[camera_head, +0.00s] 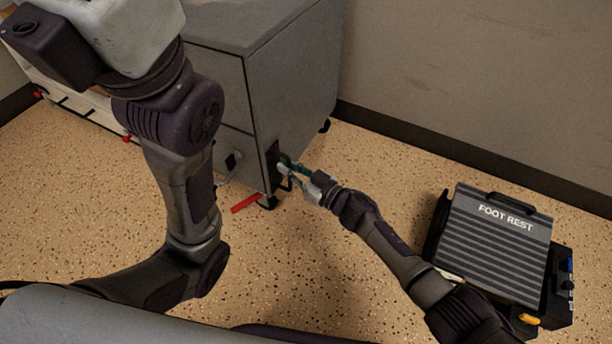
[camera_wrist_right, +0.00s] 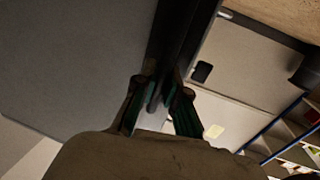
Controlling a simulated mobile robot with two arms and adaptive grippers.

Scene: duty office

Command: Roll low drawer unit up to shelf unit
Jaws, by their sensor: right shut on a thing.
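The low drawer unit (camera_head: 295,85) is a grey cabinet on dark casters, standing near the wall at the upper middle of the head view. A red lever (camera_head: 245,204) sticks out at its base. My right gripper (camera_head: 286,170) is shut on the dark handle (camera_head: 274,158) on the unit's side. In the right wrist view the fingers (camera_wrist_right: 158,100) close around a dark upright bar, beside the unit's grey panel (camera_wrist_right: 75,60). A unit with shelves and blue edges (camera_wrist_right: 288,142) shows at the lower right there; I cannot tell whether it is the shelf unit. My left gripper is out of view.
A black and grey foot rest (camera_head: 495,250) lies on the floor at the right, close to my right arm. A low white unit with red parts (camera_head: 85,108) stands at the left, partly hidden by my left arm. Speckled floor (camera_head: 310,260) is clear in the middle.

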